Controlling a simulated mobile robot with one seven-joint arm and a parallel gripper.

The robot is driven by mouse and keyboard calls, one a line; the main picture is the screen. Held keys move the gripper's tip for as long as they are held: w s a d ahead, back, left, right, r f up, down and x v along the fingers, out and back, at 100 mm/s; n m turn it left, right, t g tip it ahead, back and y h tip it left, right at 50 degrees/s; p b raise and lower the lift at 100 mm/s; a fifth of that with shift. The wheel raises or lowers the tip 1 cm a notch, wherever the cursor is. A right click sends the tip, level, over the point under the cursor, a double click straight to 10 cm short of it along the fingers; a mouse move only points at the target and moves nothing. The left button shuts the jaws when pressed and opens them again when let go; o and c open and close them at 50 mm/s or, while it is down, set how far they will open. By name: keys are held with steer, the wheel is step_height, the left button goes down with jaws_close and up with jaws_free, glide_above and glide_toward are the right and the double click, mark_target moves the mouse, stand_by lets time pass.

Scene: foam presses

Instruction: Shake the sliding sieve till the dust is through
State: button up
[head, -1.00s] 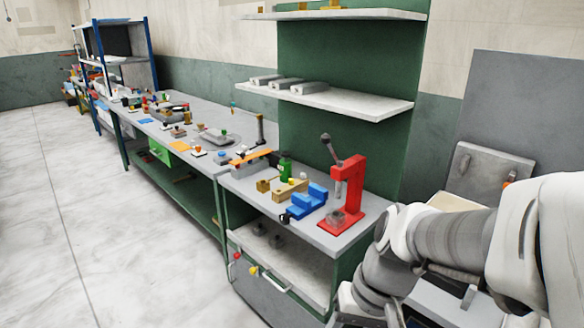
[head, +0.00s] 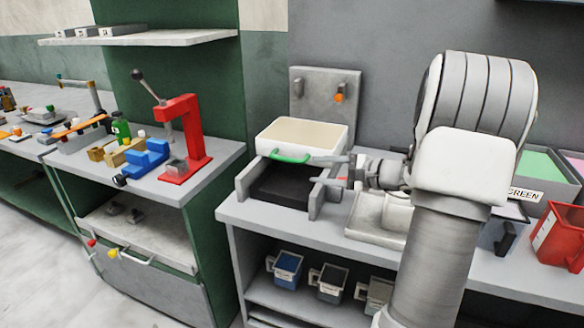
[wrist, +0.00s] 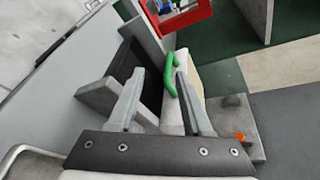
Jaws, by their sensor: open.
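The sliding sieve (head: 318,131) is a cream open-topped tray with a green handle (head: 290,158) on its front. It sits at the back of a grey frame (head: 247,182) with side walls and a dark bed (head: 285,186). My gripper (head: 333,170) is to the right of the handle in the head view, with open fingers pointing left. In the wrist view the open fingers (wrist: 160,75) are on either side of the line to the green handle (wrist: 170,74), which shows close to the right finger. I cannot tell whether they touch. No dust can be made out.
A grey plate with an orange knob (head: 340,92) stands behind the sieve. A red press (head: 185,140) and blue vise (head: 147,160) stand on the left bench. A pale tray (head: 365,215) lies right of the frame. Small bins (head: 287,266) sit below; a red bin (head: 560,235) is at right.

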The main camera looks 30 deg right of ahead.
steer(key=d+m+t+h, duration=0.1)
steer(key=d, duration=0.3)
steer(key=b+x, duration=0.1)
steer(key=x, duration=1.6)
steer(key=shift+f, duration=0.25)
steer(key=shift+w+a, duration=0.1)
steer(key=shift+a, duration=0.05)
jaws_close()
